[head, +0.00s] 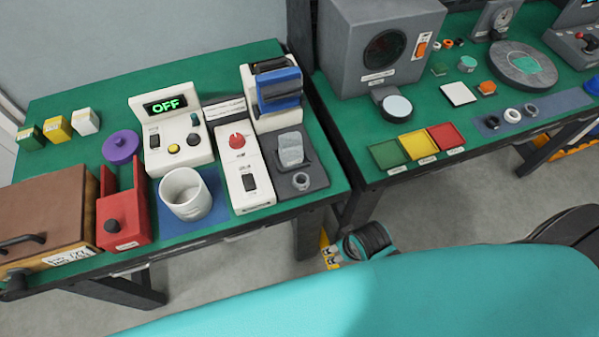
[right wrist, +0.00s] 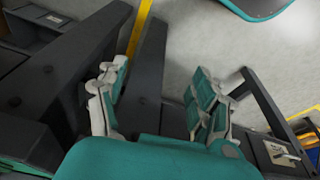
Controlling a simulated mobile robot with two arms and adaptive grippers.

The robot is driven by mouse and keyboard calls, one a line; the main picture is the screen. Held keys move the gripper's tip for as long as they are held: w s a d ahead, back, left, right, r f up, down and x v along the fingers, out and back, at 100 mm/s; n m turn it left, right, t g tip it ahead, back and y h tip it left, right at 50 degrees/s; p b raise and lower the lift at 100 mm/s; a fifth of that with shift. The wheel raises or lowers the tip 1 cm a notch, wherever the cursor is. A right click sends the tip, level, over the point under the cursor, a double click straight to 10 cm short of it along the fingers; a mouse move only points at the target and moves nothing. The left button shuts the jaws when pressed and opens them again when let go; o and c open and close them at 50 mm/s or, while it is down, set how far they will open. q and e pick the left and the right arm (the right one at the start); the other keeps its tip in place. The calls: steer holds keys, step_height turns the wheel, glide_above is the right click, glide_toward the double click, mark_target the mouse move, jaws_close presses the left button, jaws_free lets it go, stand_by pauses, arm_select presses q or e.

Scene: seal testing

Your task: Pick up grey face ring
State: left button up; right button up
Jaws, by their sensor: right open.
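My right gripper (head: 328,250) is low in front of the gap between the tables, apart from the rings. In the right wrist view its fingers (right wrist: 157,88) are spread and empty, above the floor and dark table legs. My left gripper is not in view.
Red, yellow and green trays (head: 419,144) sit at the right table's front edge, left of the rings. A large grey machine (head: 345,50) and a round turntable (head: 524,65) stand behind. The left table holds a white mug (head: 184,193) and several devices.

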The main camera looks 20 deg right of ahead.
steer(key=w+a+r+n+y+p, duration=0.1)
steer(key=w+a+r, duration=0.2)
steer(key=r, duration=0.4)
steer(key=w+a+r+y+p, duration=0.1)
steer(key=w+a+r, duration=0.15)
steer(key=r, duration=0.45)
steer(key=w+a+r+n+y+p, duration=0.1)
steer(key=w+a+r, duration=0.2)
steer(key=r, duration=0.4)
steer(key=w+d+r+g+h, duration=0.3)
steer(key=w+r, duration=0.5)
steer(key=p, duration=0.2)
glide_above(302, 184)
steer(key=shift+n, duration=0.4)
step_height(302, 184, down, 12)
steer(key=shift+w+d+r, duration=0.1)
steer(key=shift+d+r, duration=0.05)
steer(key=shift+r, duration=0.05)
step_height(302, 184, down, 5)
steer(key=shift+r+p, duration=0.15)
steer(key=shift+p, duration=0.5)
steer(key=shift+f, duration=0.45)
